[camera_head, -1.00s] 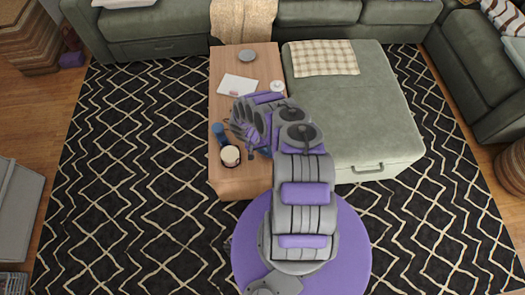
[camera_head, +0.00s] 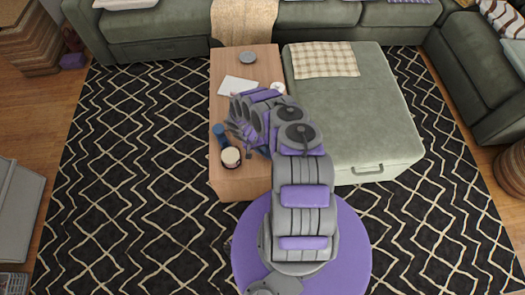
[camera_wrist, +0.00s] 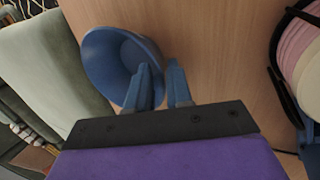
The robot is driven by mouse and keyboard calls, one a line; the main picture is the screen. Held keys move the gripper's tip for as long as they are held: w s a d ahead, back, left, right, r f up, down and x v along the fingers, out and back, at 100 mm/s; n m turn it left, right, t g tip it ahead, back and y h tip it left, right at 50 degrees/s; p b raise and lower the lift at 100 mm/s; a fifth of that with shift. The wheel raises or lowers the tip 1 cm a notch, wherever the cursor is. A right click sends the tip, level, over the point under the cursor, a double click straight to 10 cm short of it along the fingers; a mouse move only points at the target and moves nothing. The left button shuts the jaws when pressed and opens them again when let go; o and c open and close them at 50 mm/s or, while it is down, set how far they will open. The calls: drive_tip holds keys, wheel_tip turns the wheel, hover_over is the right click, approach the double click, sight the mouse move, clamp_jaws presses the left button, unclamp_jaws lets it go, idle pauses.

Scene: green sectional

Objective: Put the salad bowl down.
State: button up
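The blue salad bowl (camera_wrist: 112,62) shows in the wrist view over the wooden table top, with its mouth towards the camera. My gripper (camera_wrist: 160,72) is at the bowl's right rim. One blue finger overlaps the bowl and the other is just outside its wall. A small gap shows between the fingers, so whether they press on the wall is unclear. Whether the bowl touches the table is also unclear. In the head view my arm hides most of the bowl and the fingertips above the wooden table (camera_head: 226,72).
A lidded cream container (camera_head: 230,156) and a blue object (camera_head: 219,131) stand at the table's left. A white paper (camera_head: 238,84), a grey dish (camera_head: 248,58) and a white item (camera_head: 277,88) are farther back. The green ottoman (camera_head: 375,120) adjoins the table's right side.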

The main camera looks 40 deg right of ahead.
drive_tip(key=w+d+r+h+p, duration=0.1)
drive_tip(key=w+r, duration=0.1)
drive_tip(key=r, duration=1.2)
drive_tip(key=w+d+r+h+p, duration=0.1)
drive_tip(key=w+r, duration=0.1)
drive_tip(key=r, duration=1.2)
drive_tip(key=s+a+r, duration=0.1)
drive_tip(key=s+r, duration=0.2)
drive_tip(key=r, duration=0.7)
drive_tip(key=s+a+r, duration=0.2)
drive_tip(key=r, duration=0.7)
drive_tip(key=s+a+r+n+y, duration=0.2)
drive_tip(key=s+a+r, duration=0.7)
drive_tip(key=s+r, duration=0.3)
drive_tip(key=s+a+r+n+y, duration=0.1)
drive_tip(key=s+a+r+n, duration=0.1)
drive_tip(key=s+a, duration=0.4)
drive_tip(key=s+a+r+n+t+y, duration=0.1)
drive_tip(key=s+a+r, duration=0.3)
drive_tip(key=s, duration=0.6)
drive_tip(key=shift+s+a+n+y, duration=0.3)
drive_tip(key=shift+a+n+y, duration=0.4)
drive_tip(key=shift+a, duration=0.25)
